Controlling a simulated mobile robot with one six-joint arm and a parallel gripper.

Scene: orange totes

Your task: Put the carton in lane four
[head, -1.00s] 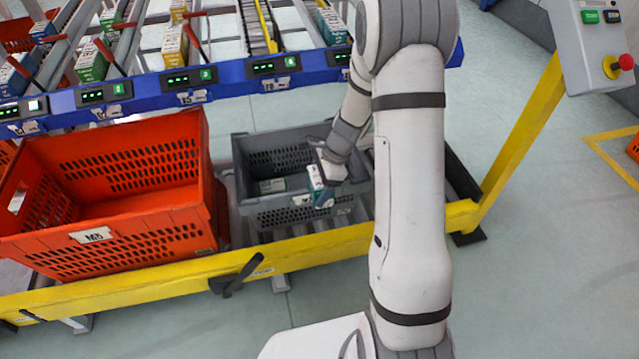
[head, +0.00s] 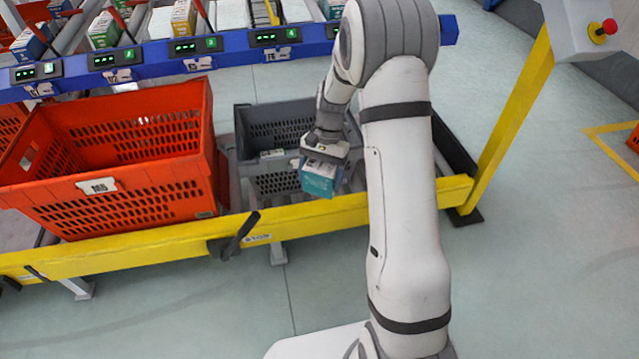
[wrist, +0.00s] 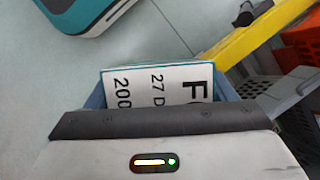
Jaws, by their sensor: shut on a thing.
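My gripper (head: 325,152) is shut on a teal and white carton (head: 318,181) and holds it above the front rim of the grey tote (head: 257,185). In the wrist view the carton (wrist: 165,85) shows a white labelled face with black print, just beyond the gripper's edge. The lane rack's blue front rail (head: 225,45) runs across the back, with small lit displays. The display marked 4 (head: 274,36) sits on the rail behind the grey tote.
A large orange tote (head: 130,200) stands left of the grey one. A yellow rail (head: 160,236) with a black handle (head: 236,236) runs along the front. A yellow post (head: 505,120) and a control box with a red button stand at right.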

